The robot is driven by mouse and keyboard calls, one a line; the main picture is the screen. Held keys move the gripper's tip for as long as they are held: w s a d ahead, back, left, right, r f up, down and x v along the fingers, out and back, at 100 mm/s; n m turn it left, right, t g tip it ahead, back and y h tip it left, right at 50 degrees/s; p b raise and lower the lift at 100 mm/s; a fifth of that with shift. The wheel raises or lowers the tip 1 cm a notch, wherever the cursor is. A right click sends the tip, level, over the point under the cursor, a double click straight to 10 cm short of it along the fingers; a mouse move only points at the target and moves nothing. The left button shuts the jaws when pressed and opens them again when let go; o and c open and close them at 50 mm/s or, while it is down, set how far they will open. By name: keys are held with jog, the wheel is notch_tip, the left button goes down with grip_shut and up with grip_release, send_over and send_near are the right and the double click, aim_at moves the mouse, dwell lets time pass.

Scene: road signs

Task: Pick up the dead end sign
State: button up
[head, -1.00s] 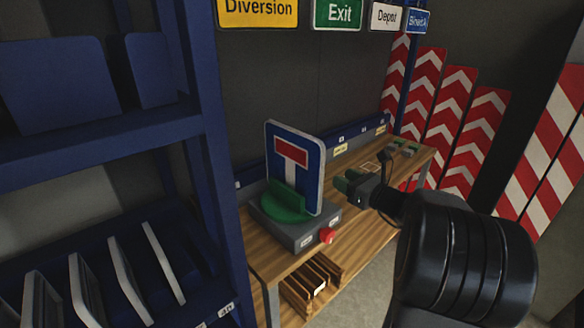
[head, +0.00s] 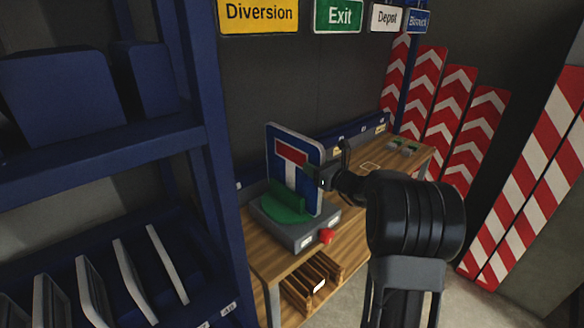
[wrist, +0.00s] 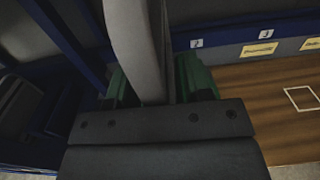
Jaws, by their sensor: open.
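The dead end sign (head: 309,188) is a blue square plate with a white stem and red bar. It stands upright in a green holder (head: 284,207) on a grey box on the workbench. My gripper (head: 322,176) is at the sign's right edge in the head view, its fingers partly hidden against the plate. In the wrist view the sign's grey edge (wrist: 139,45) runs between my open green-tipped fingers (wrist: 153,84). I cannot tell whether either finger touches the plate.
The grey box (head: 300,236) has a red button (head: 326,236) on its front. A blue shelf (head: 100,150) with several plates stands at left. The wooden bench (head: 365,180) is mostly clear behind my arm. Striped boards (head: 470,140) lean at right.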

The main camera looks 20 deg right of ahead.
jog(key=shift+w+a, duration=0.15)
jog(key=shift+w, duration=0.1)
grip_shut()
dwell(0.3)
jog(key=shift+r, duration=0.1)
dwell(0.8)
